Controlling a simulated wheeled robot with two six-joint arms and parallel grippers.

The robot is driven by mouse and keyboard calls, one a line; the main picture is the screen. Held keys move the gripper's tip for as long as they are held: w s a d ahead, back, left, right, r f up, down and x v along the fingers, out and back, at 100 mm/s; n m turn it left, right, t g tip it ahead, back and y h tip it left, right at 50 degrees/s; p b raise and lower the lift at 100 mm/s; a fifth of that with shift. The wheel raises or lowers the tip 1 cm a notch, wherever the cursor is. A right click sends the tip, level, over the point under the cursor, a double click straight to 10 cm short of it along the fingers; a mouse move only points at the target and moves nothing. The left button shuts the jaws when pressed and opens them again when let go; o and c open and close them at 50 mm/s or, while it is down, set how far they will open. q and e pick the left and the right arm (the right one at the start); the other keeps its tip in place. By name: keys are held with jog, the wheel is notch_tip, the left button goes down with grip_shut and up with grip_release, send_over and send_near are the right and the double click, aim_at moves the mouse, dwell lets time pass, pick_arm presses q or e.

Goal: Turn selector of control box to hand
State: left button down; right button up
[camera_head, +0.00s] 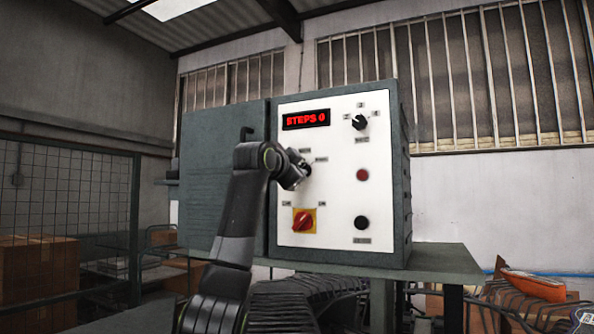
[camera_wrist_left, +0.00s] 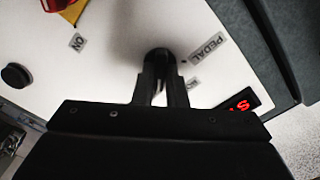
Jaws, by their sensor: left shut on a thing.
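The control box (camera_head: 402,190) stands upright on a green table, its white front panel (camera_head: 335,190) facing me. My left gripper (camera_head: 303,172) is at the left-middle of the panel, below the red display. In the left wrist view my left gripper (camera_wrist_left: 161,80) is shut on a black selector knob (camera_wrist_left: 156,56). A PEDAL label (camera_wrist_left: 208,48) is beside the knob, and a second small label (camera_wrist_left: 193,83) is partly covered by a finger. The fingers hide most of the knob, so I cannot tell where it points. My right gripper is out of view.
A red display (camera_head: 306,120) reads STEPS 0. Another black knob (camera_head: 359,122), a red button (camera_head: 362,174) and a black button (camera_head: 362,222) are on the panel's right. A red switch on a yellow plate (camera_head: 304,220) is just below my left gripper. A mesh fence (camera_head: 65,190) stands left.

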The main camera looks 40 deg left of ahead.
pick_arm(q)
jog(key=shift+r, duration=0.1)
dwell(0.3)
jog(key=c, duration=1.5)
grip_release()
jog(key=shift+o, duration=0.2)
jog(key=b+v, duration=0.9)
jog(key=v, duration=0.8)
jog(key=shift+s, duration=0.2)
